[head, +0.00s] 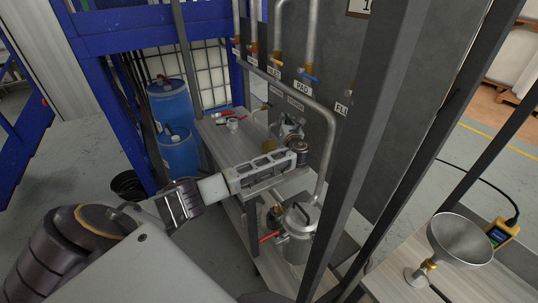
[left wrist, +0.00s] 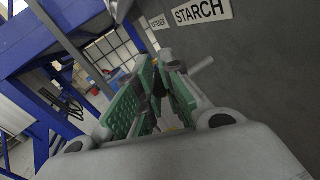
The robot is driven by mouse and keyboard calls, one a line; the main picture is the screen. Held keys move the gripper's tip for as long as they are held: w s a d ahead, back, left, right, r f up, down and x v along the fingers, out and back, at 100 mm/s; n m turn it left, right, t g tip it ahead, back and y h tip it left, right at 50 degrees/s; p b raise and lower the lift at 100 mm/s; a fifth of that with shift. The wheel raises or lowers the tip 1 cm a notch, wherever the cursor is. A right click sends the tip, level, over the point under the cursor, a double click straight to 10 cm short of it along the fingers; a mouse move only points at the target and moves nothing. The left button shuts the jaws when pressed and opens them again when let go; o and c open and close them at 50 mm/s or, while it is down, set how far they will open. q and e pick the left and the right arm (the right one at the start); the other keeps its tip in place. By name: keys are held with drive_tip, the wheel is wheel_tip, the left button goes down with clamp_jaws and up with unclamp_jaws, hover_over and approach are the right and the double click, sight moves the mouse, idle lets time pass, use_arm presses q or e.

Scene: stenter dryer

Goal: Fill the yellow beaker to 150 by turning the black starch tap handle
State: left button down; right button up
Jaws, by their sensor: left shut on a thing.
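My left gripper (head: 296,158) reaches in from the left, over the bench under the pipe wall. In the left wrist view its green-padded fingers (left wrist: 160,92) are closed together on a small dark thing (left wrist: 157,84), which looks like the black starch tap handle, mostly hidden between the pads. The STARCH label (left wrist: 202,11) is on the grey wall just above the fingers. A grey metal rod (left wrist: 201,64) sticks out beside them. My right gripper is not in view.
A lidded steel pot (head: 299,222) with a red lever stands below the gripper. A bent pipe (head: 330,150) and a dark upright post (head: 365,140) stand close on the right. Blue drums (head: 180,150) stand behind left. A steel funnel (head: 459,240) is at the right.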

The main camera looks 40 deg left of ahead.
use_arm(q)
drive_tip(key=m+t+h, duration=0.1)
drive_tip(key=a+m+t+h, duration=0.1)
drive_tip(key=shift+s+f+h, duration=0.2)
drive_tip(key=shift+s+h, duration=0.1)
drive_tip(key=shift+s, duration=0.1)
drive_tip(key=shift+d, duration=0.1)
idle(0.9)
drive_tip(key=shift+s+m+h, duration=0.1)
drive_tip(key=shift+m+h, duration=0.2)
drive_tip(key=m+t+h, duration=0.1)
drive_tip(key=a+m+h, duration=0.1)
drive_tip(key=h, duration=0.1)
drive_tip(key=m+t+h+b, duration=0.1)
drive_tip(key=shift+s+a+t+h, duration=0.3)
drive_tip(key=shift+s+a, duration=0.05)
idle(1.6)
